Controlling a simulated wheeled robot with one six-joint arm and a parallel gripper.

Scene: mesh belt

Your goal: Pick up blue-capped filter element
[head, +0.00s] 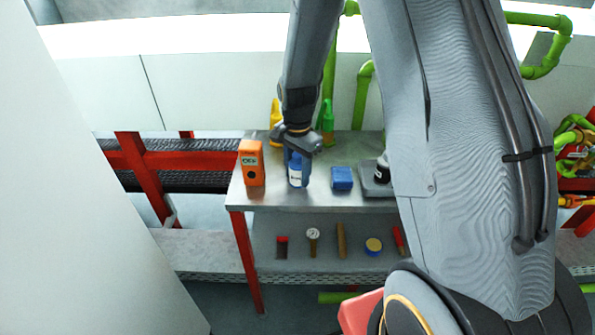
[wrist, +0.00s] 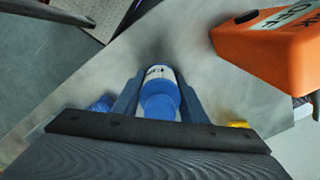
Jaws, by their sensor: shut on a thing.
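An orange box (head: 251,164) stands close at the left, and a blue box (head: 342,178) lies at the right. A black-topped item (head: 383,167) is farther right. Yellow (head: 276,115) and green (head: 327,117) bottles stand behind. The lower shelf (head: 325,262) holds several small items.

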